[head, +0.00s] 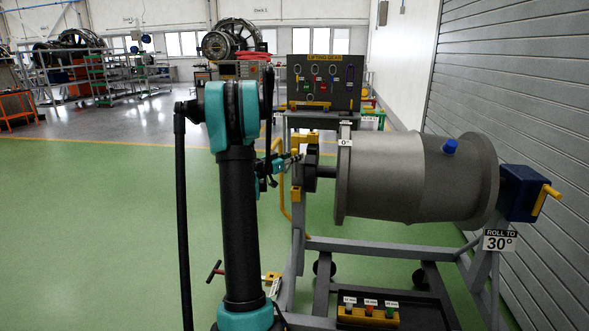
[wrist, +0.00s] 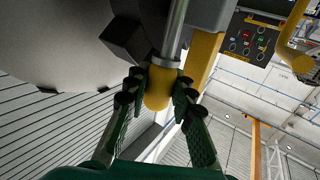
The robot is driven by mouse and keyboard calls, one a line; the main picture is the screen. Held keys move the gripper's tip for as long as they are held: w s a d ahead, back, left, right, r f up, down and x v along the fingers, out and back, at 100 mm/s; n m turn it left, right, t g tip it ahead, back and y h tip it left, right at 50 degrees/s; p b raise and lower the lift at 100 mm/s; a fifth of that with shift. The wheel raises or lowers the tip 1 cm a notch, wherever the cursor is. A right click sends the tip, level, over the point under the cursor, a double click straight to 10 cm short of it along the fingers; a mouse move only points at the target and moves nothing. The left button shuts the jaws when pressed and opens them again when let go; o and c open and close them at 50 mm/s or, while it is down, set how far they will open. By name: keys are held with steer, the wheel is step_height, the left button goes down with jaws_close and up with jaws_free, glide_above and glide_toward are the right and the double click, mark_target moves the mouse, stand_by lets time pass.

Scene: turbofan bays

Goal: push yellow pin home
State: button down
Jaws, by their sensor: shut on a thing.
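The yellow pin (wrist: 158,92) shows in the wrist view as a rounded yellow knob on a bright metal shank. The shank runs up from it towards a grey block. My gripper (wrist: 158,88) is shut on this knob, one finger on each side. In the head view my gripper (head: 298,158) is at the left end of the stand, beside the dark round hub of the grey drum (head: 390,178). The pin is too small and covered there to make out. How deep the pin sits cannot be told.
The drum lies on a grey wheeled stand (head: 370,247), with a "0°" tag on its flange and a "ROLL TO 30°" sign (head: 499,240). A blue box with a yellow handle (head: 545,199) is at its right end. A tool board (head: 324,82) stands behind.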

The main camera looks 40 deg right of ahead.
step_height(320, 180, up, 10)
steer(key=shift+f, duration=0.25)
stand_by(0.3)
